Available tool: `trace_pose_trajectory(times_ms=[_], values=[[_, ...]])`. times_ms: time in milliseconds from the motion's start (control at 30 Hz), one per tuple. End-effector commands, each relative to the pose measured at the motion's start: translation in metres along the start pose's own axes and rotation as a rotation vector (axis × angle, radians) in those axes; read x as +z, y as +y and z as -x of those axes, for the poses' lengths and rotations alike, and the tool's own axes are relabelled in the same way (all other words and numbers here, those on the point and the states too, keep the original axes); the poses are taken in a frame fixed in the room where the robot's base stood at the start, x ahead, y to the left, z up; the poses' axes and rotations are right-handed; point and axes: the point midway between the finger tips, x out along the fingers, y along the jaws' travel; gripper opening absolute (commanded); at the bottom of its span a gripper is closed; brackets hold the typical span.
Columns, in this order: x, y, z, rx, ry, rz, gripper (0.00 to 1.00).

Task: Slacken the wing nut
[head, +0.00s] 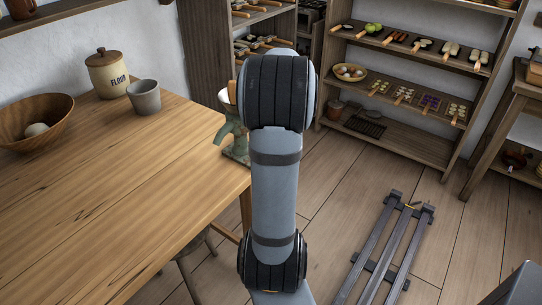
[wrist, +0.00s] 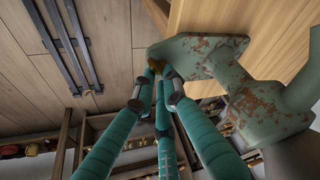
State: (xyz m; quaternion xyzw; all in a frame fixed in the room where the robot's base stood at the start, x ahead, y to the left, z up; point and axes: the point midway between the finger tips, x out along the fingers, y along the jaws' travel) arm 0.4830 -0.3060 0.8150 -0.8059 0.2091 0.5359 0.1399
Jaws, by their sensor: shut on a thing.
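A green, rust-flecked cast-iron device (head: 232,138) is fixed at the right edge of the wooden table (head: 120,190), partly hidden behind my arm. In the wrist view its green body (wrist: 262,100) fills the right side, with a flat foot (wrist: 200,50) at the table edge. A small brass-brown wing nut (wrist: 155,65) shows by the end of that foot. My gripper (wrist: 155,78), with teal fingers, is closed around the nut, and the fingertips cover much of it. In the head view the gripper is hidden behind my arm.
A wooden bowl (head: 36,118), a flour jar (head: 107,73) and a grey cup (head: 145,97) stand on the table. Shelves with food trays (head: 405,94) stand at the back. A metal rail frame (head: 385,250) lies on the floor at right. A stool (head: 190,264) is under the table.

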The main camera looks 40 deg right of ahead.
Motion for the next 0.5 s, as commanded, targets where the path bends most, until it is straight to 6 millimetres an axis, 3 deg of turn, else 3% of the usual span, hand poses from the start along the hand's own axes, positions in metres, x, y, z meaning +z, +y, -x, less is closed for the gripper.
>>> trace_pose_trajectory(times_ms=[500], values=[[0.0004, 0.0048, -0.0053, -0.178, -0.012, 0.419, 0.00]])
